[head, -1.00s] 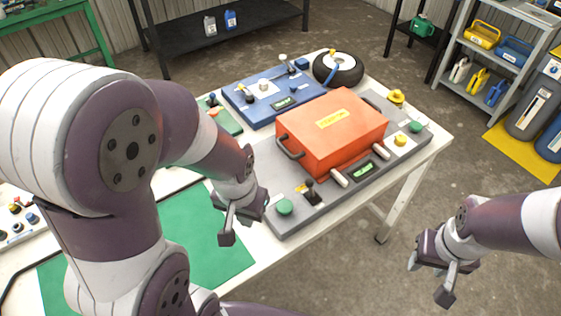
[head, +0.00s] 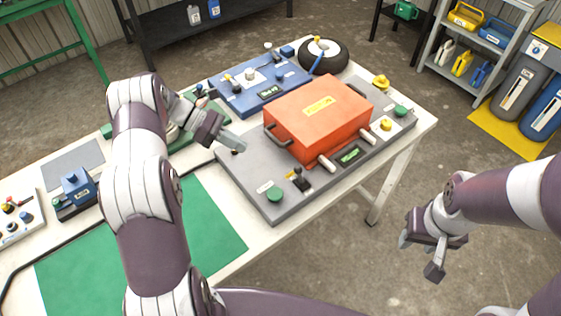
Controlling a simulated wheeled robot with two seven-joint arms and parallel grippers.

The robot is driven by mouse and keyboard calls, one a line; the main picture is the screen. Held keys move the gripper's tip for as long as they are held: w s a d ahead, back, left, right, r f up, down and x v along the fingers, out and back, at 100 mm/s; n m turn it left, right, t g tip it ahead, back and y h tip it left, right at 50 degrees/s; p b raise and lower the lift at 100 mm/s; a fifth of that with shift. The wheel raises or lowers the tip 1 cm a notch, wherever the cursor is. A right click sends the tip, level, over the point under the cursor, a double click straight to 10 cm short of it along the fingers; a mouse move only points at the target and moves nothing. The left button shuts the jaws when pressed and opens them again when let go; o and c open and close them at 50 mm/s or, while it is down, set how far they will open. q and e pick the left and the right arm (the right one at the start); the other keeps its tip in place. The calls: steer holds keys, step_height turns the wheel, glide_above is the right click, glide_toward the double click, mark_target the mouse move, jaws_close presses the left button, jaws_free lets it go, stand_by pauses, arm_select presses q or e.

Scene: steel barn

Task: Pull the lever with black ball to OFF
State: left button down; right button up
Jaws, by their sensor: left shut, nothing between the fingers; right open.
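A small lever with a black ball (head: 297,172) stands on a black base on the near side of the grey panel (head: 250,178), beside a green button. Its setting is too small to read. Other small dark knobs show on the blue panel (head: 240,100) and on the green panel behind my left arm. My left gripper (head: 238,146) is shut and empty above the far left corner of the grey panel, left of the orange box and apart from the lever. My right gripper (head: 418,258) is open and empty, off the table's right side, over the floor.
An orange box (head: 318,112) with a handle stands on the grey panel. A black wheel (head: 324,57) lies at the table's back. A green mat (head: 205,225) and a blue device (head: 77,186) are at the left. Yellow and green buttons sit along the panel's right end.

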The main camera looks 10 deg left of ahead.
arm_select(q)
steer(key=shift+s+a+f+m+g, duration=0.1)
steer(key=shift+s+f+m+g, duration=0.05)
steer(key=shift+s+m+g, duration=0.2)
steer(key=p, duration=0.4)
glide_toward(298, 174)
steer(key=f, duration=0.3)
steer(key=shift+s+f, duration=0.2)
steer(key=shift+f, duration=0.2)
steer(key=d, duration=0.1)
steer(key=d+p, duration=0.1)
steer(key=shift+w+d+r, duration=0.2)
steer(key=shift+d+r, duration=0.1)
steer(key=shift+w+d, duration=0.1)
steer(key=shift+d, duration=0.6)
